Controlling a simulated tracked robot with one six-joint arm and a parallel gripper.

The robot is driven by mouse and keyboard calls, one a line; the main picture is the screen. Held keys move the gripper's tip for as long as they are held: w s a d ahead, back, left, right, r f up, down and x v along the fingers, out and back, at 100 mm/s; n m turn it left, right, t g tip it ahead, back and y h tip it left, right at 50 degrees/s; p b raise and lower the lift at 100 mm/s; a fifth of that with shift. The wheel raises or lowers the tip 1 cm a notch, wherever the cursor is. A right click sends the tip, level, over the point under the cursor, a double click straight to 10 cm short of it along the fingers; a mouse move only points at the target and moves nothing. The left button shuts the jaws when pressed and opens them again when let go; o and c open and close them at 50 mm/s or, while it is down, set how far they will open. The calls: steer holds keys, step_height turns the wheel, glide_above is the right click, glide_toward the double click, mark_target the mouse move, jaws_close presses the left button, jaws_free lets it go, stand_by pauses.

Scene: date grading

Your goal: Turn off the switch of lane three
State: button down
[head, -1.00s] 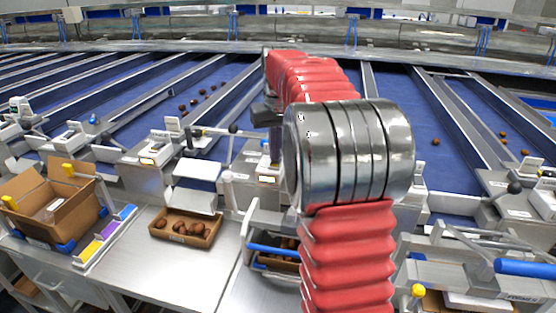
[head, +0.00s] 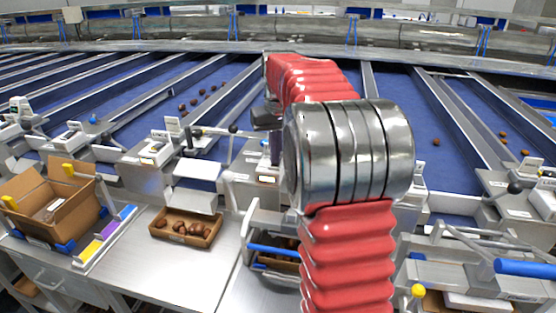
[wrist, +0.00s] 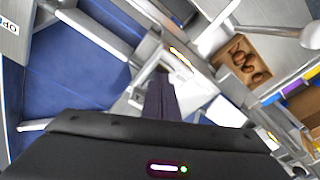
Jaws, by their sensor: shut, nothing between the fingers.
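My gripper (head: 275,150) shows only partly in the head view, as dark pieces beside my red-sleeved arm. It hangs over the row of control boxes in front of the blue lanes. In the wrist view its dark fingers (wrist: 160,98) are together with nothing between them. They point toward a grey control box with a small lit display (wrist: 180,57). Control boxes with lit displays stand at the lane ends in the head view, one left of my arm (head: 150,152) and one partly behind it (head: 268,178). I cannot make out which switch belongs to lane three, nor its position.
A lever with a black knob (head: 233,128) stands close left of my gripper. A cardboard tray (head: 160,233) of brown dates and an open cardboard box (head: 40,222) are on the steel bench. A blue-handled lever (head: 520,268) is at the right. Blue lanes (head: 400,110) extend behind.

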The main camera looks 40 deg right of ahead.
step_height(320, 180, up, 7)
stand_by(1.1)
steer(key=shift+w, duration=0.1)
stand_by(0.4)
steer(key=f, duration=0.3)
steer(key=shift+w+d+f+m, duration=0.15)
steer(key=shift+d+m, duration=0.05)
steer(key=shift+m, duration=0.1)
steer(key=s+a+f, duration=0.2)
steer(key=shift+s+a+f, duration=0.35)
steer(key=shift+a, duration=0.05)
steer(key=s+a+f+n+t, duration=0.2)
steer(key=s+a, duration=1)
steer(key=s+a+f+n+t, duration=0.1)
steer(key=s+a+f+n, duration=0.1)
steer(key=s+a, duration=0.9)
steer(key=shift+s+a+f+t+y, duration=0.3)
steer(key=shift+s+a+f+t, duration=0.1)
steer(key=shift+a, duration=0.15)
